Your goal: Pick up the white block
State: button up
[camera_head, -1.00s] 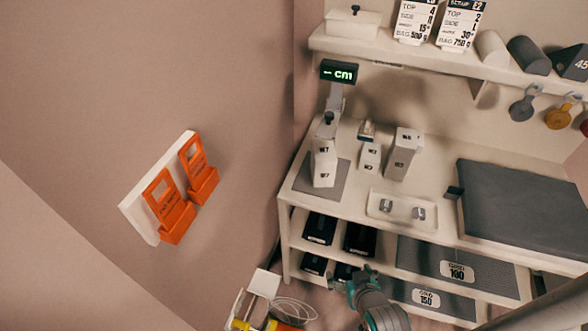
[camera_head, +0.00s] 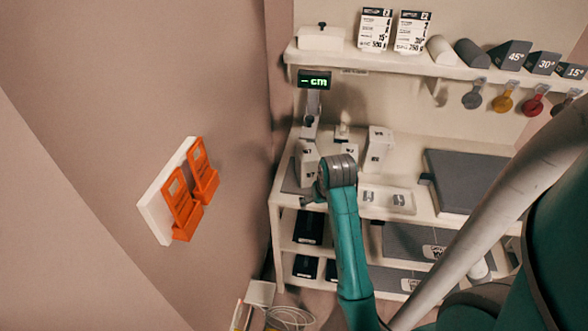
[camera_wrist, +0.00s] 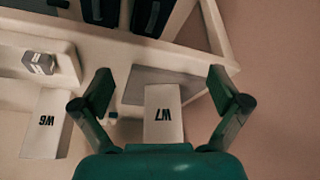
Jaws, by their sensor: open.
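Several white blocks stand on the workbench. The block marked W7 (camera_head: 307,163) is at the left, on a grey mat (camera_head: 290,180), partly hidden by my arm in the head view. In the wrist view, the W7 block (camera_wrist: 163,128) lies between my two fingers, with its lower end hidden by my gripper body. My gripper (camera_wrist: 161,88) is open and empty, one finger to each side of the block and apart from it. A taller block marked W6 (camera_head: 378,147) stands to the right, and it also shows in the wrist view (camera_wrist: 43,125).
A shallow white tray (camera_head: 372,188) with small metal pieces is right of the gripper. A display post (camera_head: 314,80) stands behind the W7 block. A large grey slab (camera_head: 465,180) covers the right of the bench. A shelf (camera_head: 400,67) runs above. The wall is close on the left.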

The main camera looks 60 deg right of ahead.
aim_at(310, 173)
jog(key=w+d, duration=0.5)
jog(key=shift+w+d, duration=0.1)
jog(key=shift+w, duration=0.05)
jog(key=w+d, duration=0.3)
jog(key=shift+w+d+f, duration=0.15)
jog(key=shift+d+f, duration=0.1)
jog(key=shift+f, duration=0.1)
jog(key=shift+w+f, duration=0.1)
jog(key=shift+f, duration=0.1)
jog(key=c, duration=1.8)
jog(key=shift+r, duration=0.1)
grip_shut()
jog(key=shift+r, duration=0.1)
